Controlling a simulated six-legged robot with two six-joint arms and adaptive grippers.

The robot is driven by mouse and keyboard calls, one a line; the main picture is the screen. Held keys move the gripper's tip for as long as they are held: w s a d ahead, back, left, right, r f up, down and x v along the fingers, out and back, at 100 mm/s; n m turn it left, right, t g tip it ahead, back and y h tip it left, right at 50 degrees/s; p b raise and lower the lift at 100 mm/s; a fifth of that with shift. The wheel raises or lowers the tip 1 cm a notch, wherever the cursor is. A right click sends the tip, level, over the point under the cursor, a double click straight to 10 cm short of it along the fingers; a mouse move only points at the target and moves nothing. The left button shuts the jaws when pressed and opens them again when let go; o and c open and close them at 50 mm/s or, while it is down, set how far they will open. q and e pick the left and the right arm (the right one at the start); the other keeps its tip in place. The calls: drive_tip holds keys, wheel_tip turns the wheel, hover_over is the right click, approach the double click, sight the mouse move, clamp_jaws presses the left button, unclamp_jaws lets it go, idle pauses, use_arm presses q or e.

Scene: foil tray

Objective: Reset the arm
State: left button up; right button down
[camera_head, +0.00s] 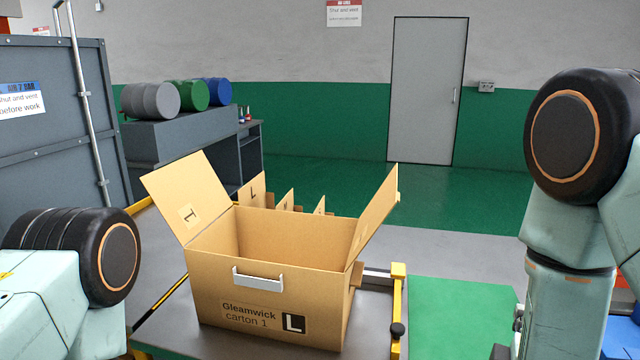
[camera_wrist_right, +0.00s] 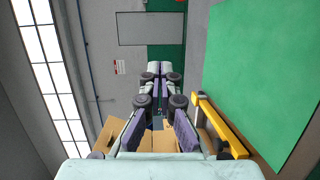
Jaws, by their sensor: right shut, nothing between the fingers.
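My right gripper (camera_wrist_right: 160,70) is in the middle of the wrist view, with its fingertips together and nothing between them. My right arm (camera_head: 565,255) stands at the right of the head view, beside the carton and apart from it. My left arm (camera_head: 70,265) shows at the lower left, and its gripper is out of view. An open cardboard carton (camera_head: 215,290) marked "Gleamwick carton 1" and "L" stands upright, its flaps spread. It also shows beyond the gripper in the wrist view (camera_wrist_right: 110,135).
The carton stands on a grey surface with a yellow-ended rail (camera_head: 398,300) to its right. More carton flaps (camera_head: 252,188) show behind it. A dark bench (camera_head: 190,145) with several drums stands at the back left. Green floor (camera_head: 460,205) is clear before the door (camera_head: 425,90).

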drive_tip(key=s+f+m+g+y, duration=0.1)
drive_tip(key=f, duration=0.2)
drive_tip(key=s+a+f+m+g+y, duration=0.1)
drive_tip(key=f, duration=0.3)
drive_tip(key=s+a+f+m+g, duration=0.1)
drive_tip(key=f, duration=0.2)
drive_tip(key=shift+s+f+g+y, duration=0.3)
drive_tip(key=shift+s+y, duration=0.05)
drive_tip(key=shift+y, duration=0.05)
drive_tip(key=s+a+f+m+g+y, duration=0.2)
drive_tip(key=s+a+f+m+g, duration=0.15)
drive_tip(key=s+f, duration=0.4)
drive_tip(key=s+a+f+m+g+y, duration=0.2)
drive_tip(key=s+f+m+g, duration=0.15)
drive_tip(key=s, duration=0.65)
drive_tip(key=s+a+f+m+g+y, duration=0.1)
drive_tip(key=s+a+f+m+g, duration=0.15)
drive_tip(key=s+f+g, duration=0.4)
wheel_tip(320, 180, down, 9)
drive_tip(key=s+t+b, duration=0.1)
drive_tip(key=t+b, duration=0.1)
drive_tip(key=b, duration=0.8)
drive_tip(key=shift+s+d+f, duration=0.2)
drive_tip(key=shift+s+d, duration=0.2)
drive_tip(key=shift+s, duration=0.15)
